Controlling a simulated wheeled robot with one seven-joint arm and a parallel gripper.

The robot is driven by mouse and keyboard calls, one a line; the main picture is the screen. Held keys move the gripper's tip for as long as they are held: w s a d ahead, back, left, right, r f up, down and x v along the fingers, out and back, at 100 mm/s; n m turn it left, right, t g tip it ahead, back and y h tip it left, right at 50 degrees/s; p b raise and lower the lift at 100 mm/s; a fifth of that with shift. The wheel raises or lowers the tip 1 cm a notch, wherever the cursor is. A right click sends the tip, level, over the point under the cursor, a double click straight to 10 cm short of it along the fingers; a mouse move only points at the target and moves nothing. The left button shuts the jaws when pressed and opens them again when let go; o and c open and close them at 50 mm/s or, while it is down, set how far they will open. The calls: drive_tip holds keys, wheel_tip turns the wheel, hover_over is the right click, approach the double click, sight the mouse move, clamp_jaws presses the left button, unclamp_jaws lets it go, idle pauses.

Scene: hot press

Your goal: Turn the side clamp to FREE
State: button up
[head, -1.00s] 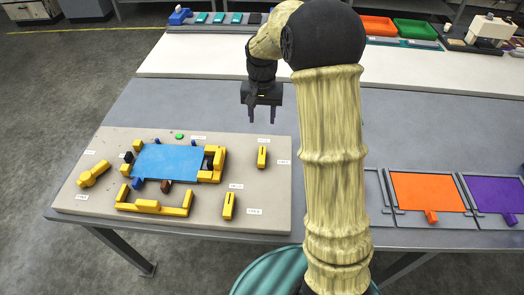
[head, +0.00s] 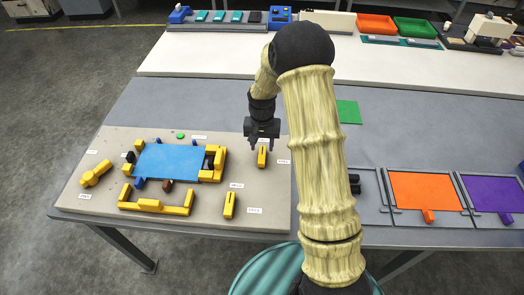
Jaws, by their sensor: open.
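The grey fixture board (head: 100,205) lies on the table at left, with a blue plate (head: 170,160) among yellow blocks. Two yellow slotted handles stand on its right part: a far one (head: 262,158) and a near one (head: 229,206). A yellow lever (head: 96,174) is at its left end. Small white labels lie beside them, too small to read, so I cannot tell which is the side clamp or where FREE is. My gripper (head: 261,145) is open, pointing down, just behind or above the far handle; I cannot tell if they touch.
A yellow U-shaped bar (head: 156,207) lies at the board's front. An orange plate (head: 427,191) and a purple plate (head: 495,193) sit in trays at right. A green sheet (head: 348,112) lies behind my arm. The table behind the board is clear.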

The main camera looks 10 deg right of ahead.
sight(262, 154)
drive_tip(key=shift+f+p, duration=0.3)
drive_tip(key=shift+f, duration=1.95)
clamp_jaws()
